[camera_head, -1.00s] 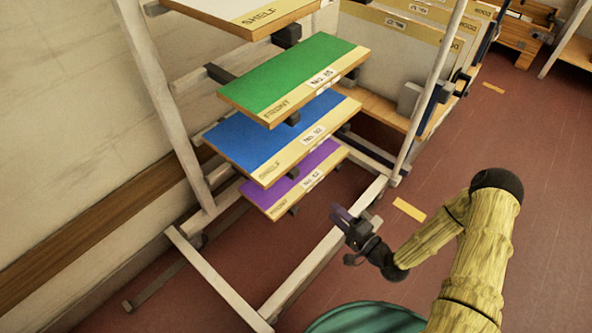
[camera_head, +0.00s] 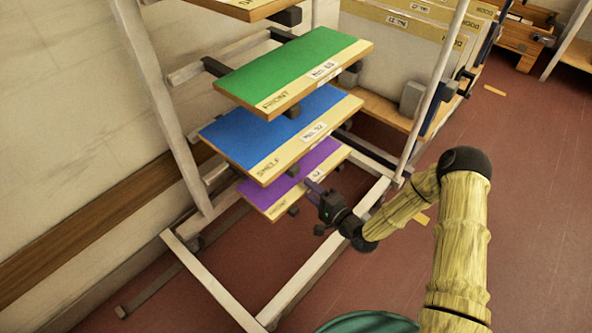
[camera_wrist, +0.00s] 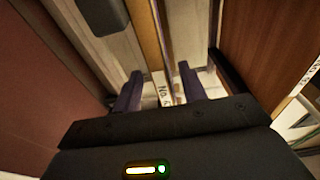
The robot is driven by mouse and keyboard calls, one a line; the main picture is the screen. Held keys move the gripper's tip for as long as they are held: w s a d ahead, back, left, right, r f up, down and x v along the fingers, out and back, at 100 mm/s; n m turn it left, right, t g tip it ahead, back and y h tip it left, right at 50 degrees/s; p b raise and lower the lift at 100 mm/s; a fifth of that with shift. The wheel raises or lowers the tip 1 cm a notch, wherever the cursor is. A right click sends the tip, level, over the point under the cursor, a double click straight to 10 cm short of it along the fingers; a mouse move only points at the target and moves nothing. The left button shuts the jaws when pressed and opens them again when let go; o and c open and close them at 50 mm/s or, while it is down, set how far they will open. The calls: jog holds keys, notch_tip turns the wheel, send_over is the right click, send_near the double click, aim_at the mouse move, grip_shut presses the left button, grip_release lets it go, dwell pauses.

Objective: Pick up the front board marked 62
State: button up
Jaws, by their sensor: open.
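The purple board (camera_head: 298,182) has a tan edge strip with FRONT and a white label ending in 62. It lies on the lowest visible supports of the rack, below the blue board. My gripper (camera_head: 310,190) is at its right front edge, by the label, with the jaws open. In the wrist view the two dark fingers (camera_wrist: 158,90) stand on either side of a thin board edge with a white label (camera_wrist: 165,90). Contact between fingers and board cannot be told.
The blue board (camera_head: 270,125) marked SHELF lies close above, and the green board (camera_head: 295,65) marked FRONT is above that. A pale rack post (camera_head: 430,90) stands to the right. Rack foot rails (camera_head: 315,265) run along the floor. Red floor is free to the right.

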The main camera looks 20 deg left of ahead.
aim_at(301, 178)
jog(key=b+x, duration=0.3)
jog(key=x, duration=0.2)
jog(key=shift+w, duration=0.25)
dwell(0.3)
grip_shut()
